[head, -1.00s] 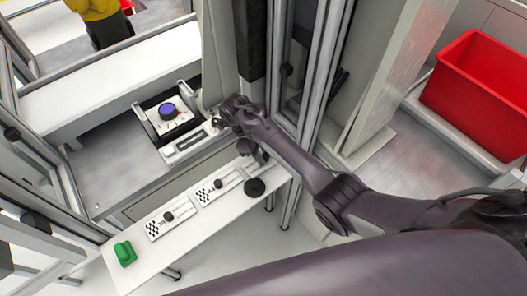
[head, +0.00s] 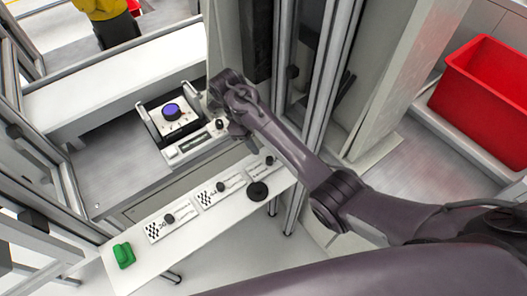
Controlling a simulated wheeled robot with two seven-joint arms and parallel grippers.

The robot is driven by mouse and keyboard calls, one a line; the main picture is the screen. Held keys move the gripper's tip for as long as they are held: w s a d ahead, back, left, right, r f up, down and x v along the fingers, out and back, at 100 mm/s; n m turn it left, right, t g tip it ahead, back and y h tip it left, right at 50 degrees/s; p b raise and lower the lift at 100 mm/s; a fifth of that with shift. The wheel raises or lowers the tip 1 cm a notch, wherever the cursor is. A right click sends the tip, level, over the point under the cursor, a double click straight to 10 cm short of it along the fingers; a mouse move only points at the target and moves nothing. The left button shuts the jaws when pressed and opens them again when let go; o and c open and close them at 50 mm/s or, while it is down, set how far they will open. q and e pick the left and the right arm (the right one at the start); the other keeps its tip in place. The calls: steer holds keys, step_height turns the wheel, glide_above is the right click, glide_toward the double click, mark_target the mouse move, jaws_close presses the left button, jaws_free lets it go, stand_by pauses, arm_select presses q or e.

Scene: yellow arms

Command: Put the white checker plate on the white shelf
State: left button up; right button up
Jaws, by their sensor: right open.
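The white shelf (head: 142,262) is a long narrow board running diagonally across the lower middle. Two white plates with black checker patches and black knobs, a left one (head: 156,234) and a middle one (head: 207,200), lie on it. A third white plate (head: 256,169) with a black knob lies at its right end; I cannot make out a checker patch on it. My right gripper (head: 238,129) is open above and to the left of this third plate, apart from it. Its fingertips are small and dark. My left gripper is not in view.
A green block (head: 124,255) and a round black knob (head: 257,191) sit on the shelf. Behind it, a fixture (head: 180,122) with a blue disc (head: 171,110) stands on a grey bench. Metal posts rise beside my right arm. A red bin (head: 480,100) is at the right.

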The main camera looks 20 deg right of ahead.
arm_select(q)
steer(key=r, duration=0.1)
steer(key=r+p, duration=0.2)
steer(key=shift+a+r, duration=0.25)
arm_select(e)
steer(key=v, duration=0.4)
steer(key=shift+r, duration=0.2)
steer(key=shift+f, duration=0.15)
